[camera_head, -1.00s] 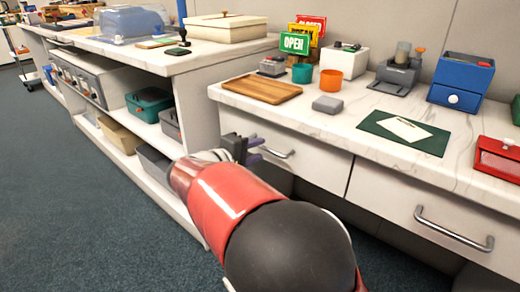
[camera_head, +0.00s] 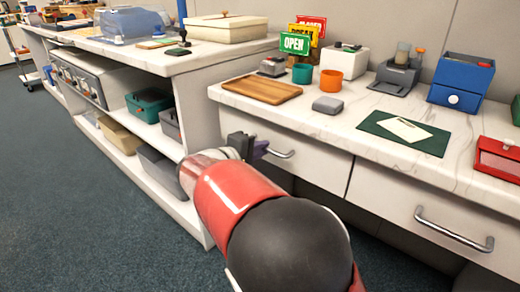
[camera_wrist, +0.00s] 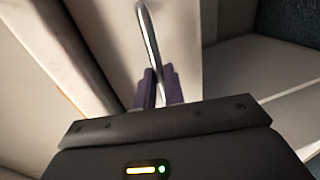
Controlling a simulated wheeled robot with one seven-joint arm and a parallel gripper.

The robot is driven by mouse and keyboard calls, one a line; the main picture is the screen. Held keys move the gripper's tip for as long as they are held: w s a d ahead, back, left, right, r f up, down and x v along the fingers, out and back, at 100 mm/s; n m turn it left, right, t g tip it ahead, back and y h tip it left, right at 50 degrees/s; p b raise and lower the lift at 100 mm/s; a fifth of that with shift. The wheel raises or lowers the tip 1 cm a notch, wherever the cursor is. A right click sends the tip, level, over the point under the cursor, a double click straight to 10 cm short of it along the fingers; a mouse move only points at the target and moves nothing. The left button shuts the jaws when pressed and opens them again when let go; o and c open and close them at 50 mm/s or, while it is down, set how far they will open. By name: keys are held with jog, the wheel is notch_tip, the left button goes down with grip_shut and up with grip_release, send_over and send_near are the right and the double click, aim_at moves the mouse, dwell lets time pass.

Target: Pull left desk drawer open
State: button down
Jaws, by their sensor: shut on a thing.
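The left desk drawer (camera_head: 318,172) has a plain white front under the marble counter and looks flush with the desk. Its metal bar handle (camera_head: 284,154) shows just right of my gripper (camera_head: 256,149). In the wrist view, the handle (camera_wrist: 149,35) runs down between the two purple fingertips of my gripper (camera_wrist: 160,88), which is shut on it. The left part of the handle is hidden behind the gripper in the head view. The right desk drawer (camera_head: 425,215) is closed, with its own bar handle (camera_head: 453,231).
The counter (camera_head: 300,105) holds a wooden tray (camera_head: 262,92), a grey box (camera_head: 328,105), cups and a green mat (camera_head: 380,125). An open shelf unit (camera_head: 205,110) with bins stands at the left. The carpet (camera_head: 90,220) in front is clear.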

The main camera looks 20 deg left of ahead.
jog(key=f+v, duration=0.2)
jog(key=v, duration=0.9)
jog(key=s+f+b+v, duration=0.1)
jog(key=f+v, duration=0.2)
jog(key=v, duration=0.9)
jog(key=shift+s+a, duration=0.3)
jog(key=shift+a, duration=0.1)
jog(key=c, duration=1.5)
grip_release()
jog(key=v, duration=0.7)
jog(key=shift+s+a+p, duration=0.2)
jog(key=shift+s+p, duration=0.1)
